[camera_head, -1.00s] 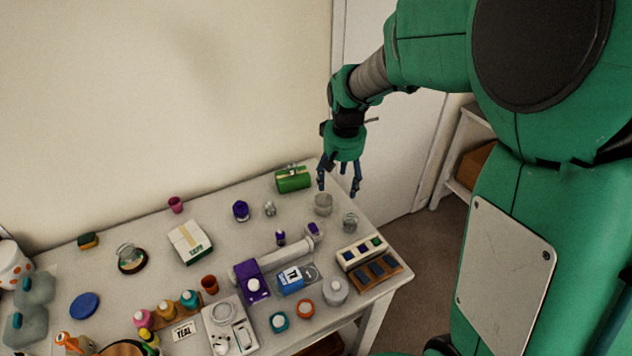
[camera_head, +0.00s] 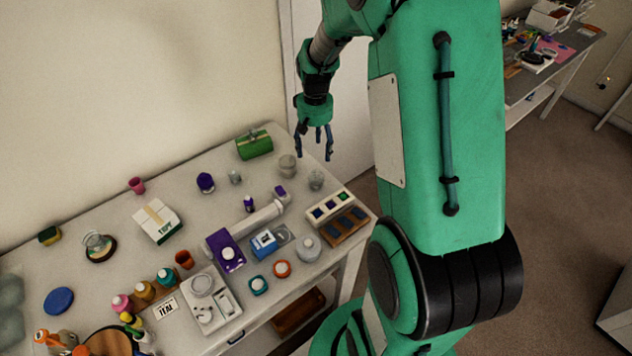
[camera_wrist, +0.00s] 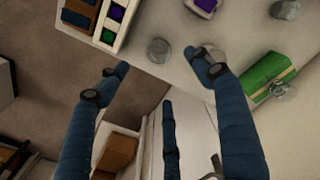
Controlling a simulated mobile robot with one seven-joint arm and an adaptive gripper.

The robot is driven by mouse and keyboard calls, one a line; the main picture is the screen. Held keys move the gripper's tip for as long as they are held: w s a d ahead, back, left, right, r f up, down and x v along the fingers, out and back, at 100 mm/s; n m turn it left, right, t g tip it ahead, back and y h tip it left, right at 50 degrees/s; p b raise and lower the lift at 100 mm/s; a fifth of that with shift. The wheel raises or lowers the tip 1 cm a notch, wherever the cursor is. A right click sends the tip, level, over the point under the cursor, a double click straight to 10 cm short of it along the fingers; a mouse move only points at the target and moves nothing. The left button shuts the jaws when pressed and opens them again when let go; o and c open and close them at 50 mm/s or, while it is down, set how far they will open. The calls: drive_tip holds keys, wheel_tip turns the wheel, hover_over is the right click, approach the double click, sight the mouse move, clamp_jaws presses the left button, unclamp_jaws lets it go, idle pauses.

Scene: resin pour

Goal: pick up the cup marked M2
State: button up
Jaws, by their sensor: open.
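No M2 mark is legible on any cup. Clear cups stand on the table's far right part: one (camera_head: 287,165) by the green roll, one (camera_head: 316,179) nearer the right edge, and a smaller one (camera_head: 234,177) further left. In the wrist view the right-edge cup (camera_wrist: 159,50) shows upright between the finger tips. The cup by the green roll (camera_wrist: 214,52) is partly hidden behind the right finger. The small cup (camera_wrist: 285,9) is at the top. My gripper (camera_head: 316,150) is open and empty, fingers down, above the table's far right corner.
The white table (camera_head: 75,205) holds a green roll (camera_head: 254,145), a purple-capped bottle (camera_head: 205,183), a white box (camera_head: 157,221), a color-block rack (camera_head: 328,205) and several bottles. A white door or panel stands behind the right end. Another table (camera_head: 560,60) is further right.

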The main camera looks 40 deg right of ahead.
drive_tip(key=b, duration=0.1)
approach(316, 175)
drive_tip(key=shift+s+a+f, duration=0.9)
drive_tip(key=shift+s+f, duration=0.05)
drive_tip(key=shift+f, duration=0.1)
drive_tip(key=shift+d+f+b, duration=0.15)
drive_tip(key=shift+f+b, duration=0.3)
drive_tip(key=shift+f, duration=2.05)
drive_tip(key=c, duration=1)
